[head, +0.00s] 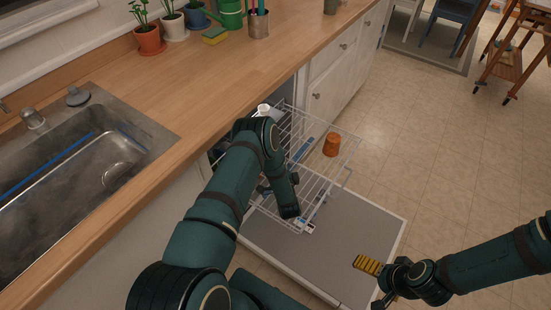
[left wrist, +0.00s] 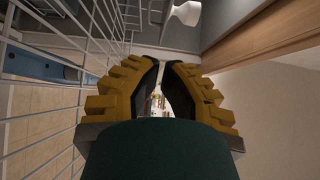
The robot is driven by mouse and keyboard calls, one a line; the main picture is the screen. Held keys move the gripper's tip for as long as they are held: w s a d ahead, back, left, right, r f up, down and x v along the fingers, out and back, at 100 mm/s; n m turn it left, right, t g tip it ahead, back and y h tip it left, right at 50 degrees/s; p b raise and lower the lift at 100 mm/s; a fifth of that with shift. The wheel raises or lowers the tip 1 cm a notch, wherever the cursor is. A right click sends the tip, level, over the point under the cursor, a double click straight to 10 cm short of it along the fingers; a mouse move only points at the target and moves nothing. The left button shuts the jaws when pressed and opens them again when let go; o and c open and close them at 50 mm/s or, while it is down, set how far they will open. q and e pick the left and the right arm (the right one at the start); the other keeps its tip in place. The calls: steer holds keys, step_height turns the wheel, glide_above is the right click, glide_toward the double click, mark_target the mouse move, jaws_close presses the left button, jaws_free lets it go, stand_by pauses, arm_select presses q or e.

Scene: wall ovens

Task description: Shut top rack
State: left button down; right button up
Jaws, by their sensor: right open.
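The top rack (head: 318,135), a white wire rack, is pulled out of the dishwasher above its lowered door (head: 345,240). It also shows at the left of the left wrist view (left wrist: 92,30). An orange cup (head: 331,145) sits on the rack's right part. A white cup (head: 263,109) is near the dishwasher opening. My left arm reaches over the rack and hides its near side; its gripper is largely hidden in the head view. In the left wrist view, my left gripper (left wrist: 168,66) has its yellow-padded fingers converging beside the rack wires.
A wooden counter (head: 215,75) with a sink (head: 90,150) runs above the dishwasher. White cabinets (head: 335,80) continue beyond.

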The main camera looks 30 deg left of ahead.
arm_select(q)
steer(key=w+a+b, duration=0.2)
steer(key=w+a, duration=0.4)
steer(key=a, duration=0.3)
steer(key=shift+w, duration=0.2)
arm_select(e)
steer(key=f, duration=0.2)
steer(key=shift+w+f, duration=0.3)
steer(key=shift+f, duration=0.05)
arm_select(q)
steer(key=shift+a, duration=0.2)
